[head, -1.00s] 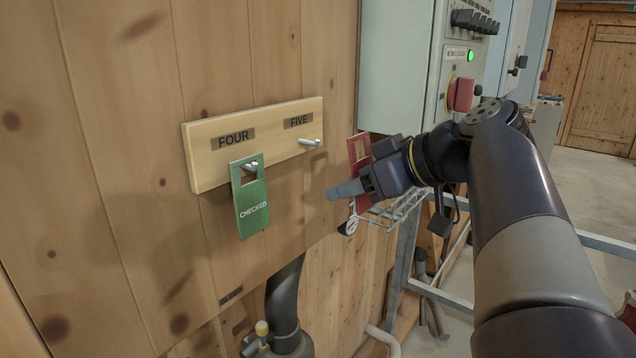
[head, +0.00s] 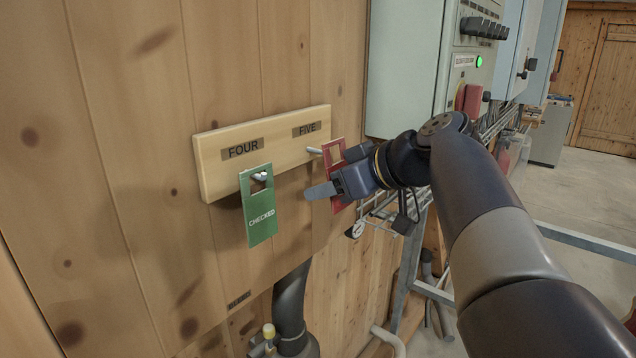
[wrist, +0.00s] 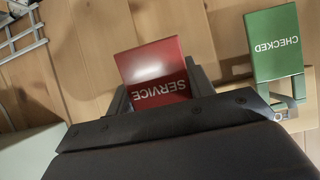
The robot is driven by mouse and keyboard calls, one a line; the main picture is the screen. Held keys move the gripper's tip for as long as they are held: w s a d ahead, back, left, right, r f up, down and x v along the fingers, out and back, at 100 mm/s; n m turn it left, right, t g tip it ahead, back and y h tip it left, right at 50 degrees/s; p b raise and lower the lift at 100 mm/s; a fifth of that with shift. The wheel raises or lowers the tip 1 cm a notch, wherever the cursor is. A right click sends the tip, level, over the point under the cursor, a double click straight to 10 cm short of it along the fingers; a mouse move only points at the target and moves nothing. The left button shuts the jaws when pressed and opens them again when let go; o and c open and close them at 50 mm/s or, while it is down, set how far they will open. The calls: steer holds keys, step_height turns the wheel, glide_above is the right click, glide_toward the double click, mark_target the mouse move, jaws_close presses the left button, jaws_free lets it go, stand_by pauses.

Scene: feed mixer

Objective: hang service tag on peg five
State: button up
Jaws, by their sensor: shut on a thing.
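The red service tag (wrist: 152,72) is held in my gripper, its SERVICE lettering upside down in the wrist view. In the head view the red tag (head: 334,152) is upright, with its upper window close to the tip of peg five (head: 314,150). I cannot tell whether the peg is through the window. My gripper (head: 330,190) is shut on the tag from the right, below the peg. The green CHECKED tag (head: 261,212) hangs on peg four (head: 260,176), and it also shows at the right of the wrist view (wrist: 274,45).
The pegs stand on a pale wooden board (head: 213,165) on the plank wall. A dark pipe (head: 291,300) rises under the board.

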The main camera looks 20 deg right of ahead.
steer(key=shift+w+a+p, duration=0.4)
steer(key=shift+w+a, duration=0.1)
steer(key=shift+w, duration=0.15)
steer(key=shift+b+x, duration=0.75)
steer(key=shift+x, duration=0.1)
steer(key=shift+f, duration=0.1)
steer(key=o, duration=1)
steer(key=b+v, duration=0.2)
steer(key=v, duration=0.9)
steer(key=shift+w, duration=0.15)
